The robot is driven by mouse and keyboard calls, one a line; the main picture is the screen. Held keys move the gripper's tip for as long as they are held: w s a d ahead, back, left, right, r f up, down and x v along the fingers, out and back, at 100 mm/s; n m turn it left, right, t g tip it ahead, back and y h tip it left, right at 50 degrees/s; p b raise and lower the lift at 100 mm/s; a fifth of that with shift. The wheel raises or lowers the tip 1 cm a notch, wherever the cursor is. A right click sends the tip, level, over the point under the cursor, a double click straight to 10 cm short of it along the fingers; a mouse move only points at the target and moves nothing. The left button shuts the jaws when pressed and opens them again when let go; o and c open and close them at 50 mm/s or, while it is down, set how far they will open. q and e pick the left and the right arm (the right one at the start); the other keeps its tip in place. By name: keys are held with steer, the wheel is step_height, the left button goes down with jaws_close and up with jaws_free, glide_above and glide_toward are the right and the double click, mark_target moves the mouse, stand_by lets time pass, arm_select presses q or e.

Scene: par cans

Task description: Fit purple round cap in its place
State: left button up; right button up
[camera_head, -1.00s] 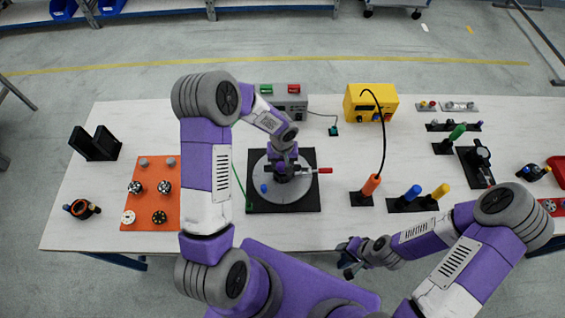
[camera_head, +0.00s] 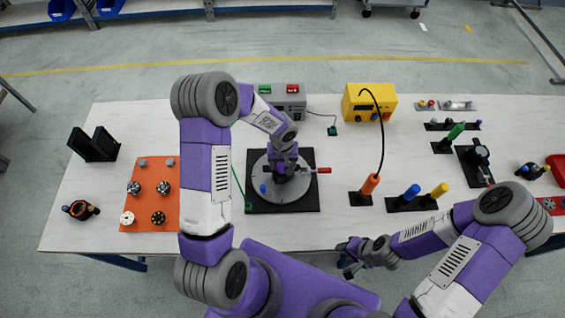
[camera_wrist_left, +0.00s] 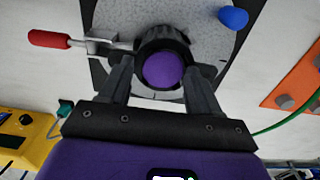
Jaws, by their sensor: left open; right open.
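The purple round cap (camera_wrist_left: 163,70) shows in the left wrist view, seated in or over a dark ring-shaped holder (camera_wrist_left: 160,42) at the middle of a grey round plate (camera_wrist_left: 205,30). I cannot tell how deep it sits. My left gripper (camera_wrist_left: 158,78) is open, one finger on each side of the cap and holder; contact is unclear. In the head view my left gripper (camera_head: 284,172) is over the plate (camera_head: 282,194) and hides most of the cap. My right gripper (camera_head: 348,262) is open and empty off the table's front edge.
A red-handled lever (camera_head: 322,170) sticks out right of the holder, and a blue knob (camera_head: 262,188) sits on the plate. An orange board (camera_head: 140,215) lies left. An orange-handled tool (camera_head: 370,184) stands right. The table's front middle is clear.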

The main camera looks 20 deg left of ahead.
arm_select(q)
steer(key=shift+o, duration=0.9)
steer(key=shift+s+a+f, duration=0.15)
steer(key=shift+s+a, duration=0.05)
steer(key=shift+s, duration=0.1)
steer(key=shift+a+r, duration=0.1)
steer(key=shift+r, duration=0.25)
step_height(320, 180, up, 7)
steer(key=shift+w+d, duration=0.2)
steer(key=shift+d, duration=0.05)
